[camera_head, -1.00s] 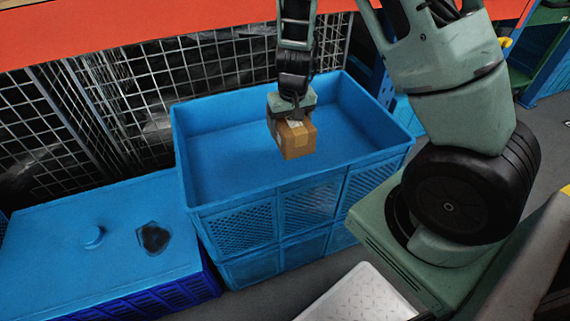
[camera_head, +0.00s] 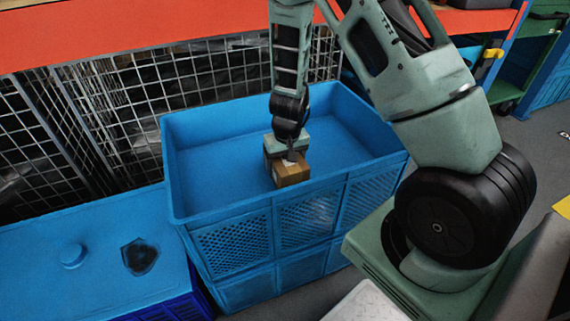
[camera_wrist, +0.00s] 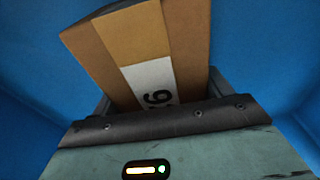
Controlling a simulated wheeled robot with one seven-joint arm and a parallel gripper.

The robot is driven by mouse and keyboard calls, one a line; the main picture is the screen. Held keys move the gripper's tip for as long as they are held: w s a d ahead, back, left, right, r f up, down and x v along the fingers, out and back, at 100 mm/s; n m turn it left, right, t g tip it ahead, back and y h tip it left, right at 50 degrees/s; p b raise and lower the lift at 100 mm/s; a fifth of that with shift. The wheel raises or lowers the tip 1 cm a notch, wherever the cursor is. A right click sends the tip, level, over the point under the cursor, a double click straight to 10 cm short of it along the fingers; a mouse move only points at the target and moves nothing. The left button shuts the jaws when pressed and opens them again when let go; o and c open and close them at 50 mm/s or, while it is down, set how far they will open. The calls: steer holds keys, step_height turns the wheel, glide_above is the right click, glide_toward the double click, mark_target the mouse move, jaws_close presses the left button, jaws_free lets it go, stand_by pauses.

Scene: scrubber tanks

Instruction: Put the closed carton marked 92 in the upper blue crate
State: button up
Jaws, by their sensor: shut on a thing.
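A small closed brown carton (camera_head: 292,172) is held in my gripper (camera_head: 287,155), inside the upper blue crate (camera_head: 240,223). In the wrist view the carton (camera_wrist: 185,40) fills the jaws, with a white label that shows part of a number; the rest is hidden by my gripper. The carton is tilted a little in that view, with blue crate surfaces around it. The crate looks otherwise empty. I cannot tell whether the carton touches the crate floor.
A second blue crate (camera_head: 290,275) stands under the upper one. A blue lidded tank (camera_head: 100,240) with a knob and a dark patch is at left. A wire mesh fence (camera_head: 130,120) and an orange beam (camera_head: 160,40) stand behind.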

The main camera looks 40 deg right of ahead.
steer(key=o, duration=1.2)
steer(key=shift+f, duration=0.1)
steer(key=shift+c, duration=0.2)
